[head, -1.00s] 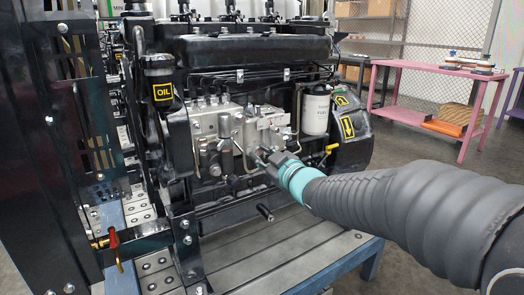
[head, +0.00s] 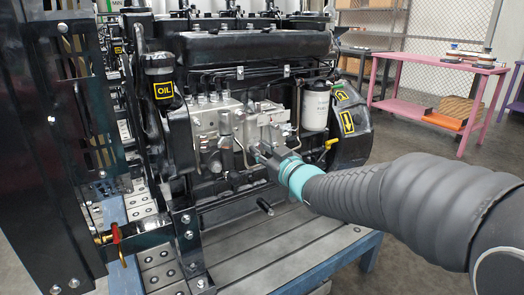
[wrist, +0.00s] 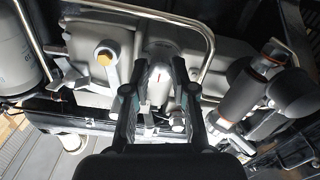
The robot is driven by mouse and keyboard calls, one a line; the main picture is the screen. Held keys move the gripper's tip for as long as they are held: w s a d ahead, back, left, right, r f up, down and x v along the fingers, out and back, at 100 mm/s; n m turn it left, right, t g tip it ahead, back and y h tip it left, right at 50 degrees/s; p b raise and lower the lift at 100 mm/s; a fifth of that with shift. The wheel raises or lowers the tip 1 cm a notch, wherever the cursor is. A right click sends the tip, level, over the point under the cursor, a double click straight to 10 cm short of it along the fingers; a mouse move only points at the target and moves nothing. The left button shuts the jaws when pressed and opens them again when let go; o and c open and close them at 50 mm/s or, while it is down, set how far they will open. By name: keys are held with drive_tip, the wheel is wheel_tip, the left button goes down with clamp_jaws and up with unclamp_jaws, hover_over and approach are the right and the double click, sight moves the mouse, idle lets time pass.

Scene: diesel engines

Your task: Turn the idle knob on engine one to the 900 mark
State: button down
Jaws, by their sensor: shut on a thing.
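The engine (head: 225,46) is black with a grey metal pump body on its side, and stands on a slotted metal bed. My gripper (head: 259,152) reaches that pump body from the right in the head view. In the head view the gripper hides the knob. No 900 mark or other scale figures are readable in either view.
A bent metal pipe (wrist: 205,35) and a bolted yellow-topped fitting (wrist: 104,54) are close to the fingers. A white filter (head: 315,106) and a yellow-handled dipstick (head: 331,143) are right of the gripper. A pink table (head: 415,104) stands behind.

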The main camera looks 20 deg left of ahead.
drive_tip(key=c, duration=1)
unclamp_jaws()
drive_tip(key=shift+o, duration=0.2)
drive_tip(key=shift+s+d, duration=0.1)
drive_tip(key=v, duration=1.1)
drive_tip(key=shift+s+d, duration=0.25)
